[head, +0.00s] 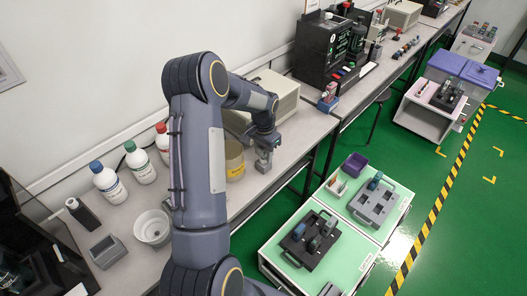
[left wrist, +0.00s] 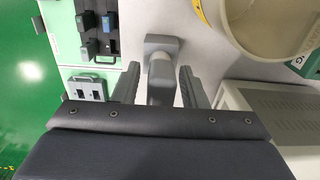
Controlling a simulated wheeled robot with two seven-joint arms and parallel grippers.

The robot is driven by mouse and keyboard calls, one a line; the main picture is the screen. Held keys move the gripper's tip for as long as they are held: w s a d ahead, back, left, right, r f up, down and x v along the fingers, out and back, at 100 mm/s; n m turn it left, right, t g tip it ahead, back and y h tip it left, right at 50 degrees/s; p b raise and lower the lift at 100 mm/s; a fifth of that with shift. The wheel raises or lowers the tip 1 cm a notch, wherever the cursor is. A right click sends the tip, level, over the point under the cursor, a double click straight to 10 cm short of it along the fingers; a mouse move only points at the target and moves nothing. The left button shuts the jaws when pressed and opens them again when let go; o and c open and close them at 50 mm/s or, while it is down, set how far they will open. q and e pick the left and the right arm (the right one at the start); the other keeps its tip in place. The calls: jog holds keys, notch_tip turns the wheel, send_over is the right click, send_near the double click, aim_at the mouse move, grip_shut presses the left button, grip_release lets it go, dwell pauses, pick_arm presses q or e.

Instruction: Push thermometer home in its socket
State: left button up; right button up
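My left gripper (head: 264,160) hangs over the front edge of the bench, left of the carts. In the left wrist view its two fingers (left wrist: 160,88) stand apart on either side of a grey T-shaped tool (left wrist: 162,44). Narrow gaps seem to show beside the tool; contact is not clear. A dark cradle (head: 298,248) on the nearer cart holds upright handheld testers (head: 322,238). I cannot tell which is the thermometer or how deep any sits. My right gripper is not in view.
A yellow-labelled round tub (head: 234,160) and a beige instrument (head: 275,95) stand close to my left gripper. Bottles (head: 138,162) and a white bowl (head: 152,228) are at left on the bench. A purple bin (head: 355,164) is on the farther cart. Green floor lies right.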

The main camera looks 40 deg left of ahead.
pick_arm(q)
jog(key=shift+o, duration=0.4)
jog(key=shift+r, duration=0.1)
notch_tip(320, 180, up, 8)
jog(key=shift+f+b, duration=0.2)
jog(key=shift+b, duration=0.2)
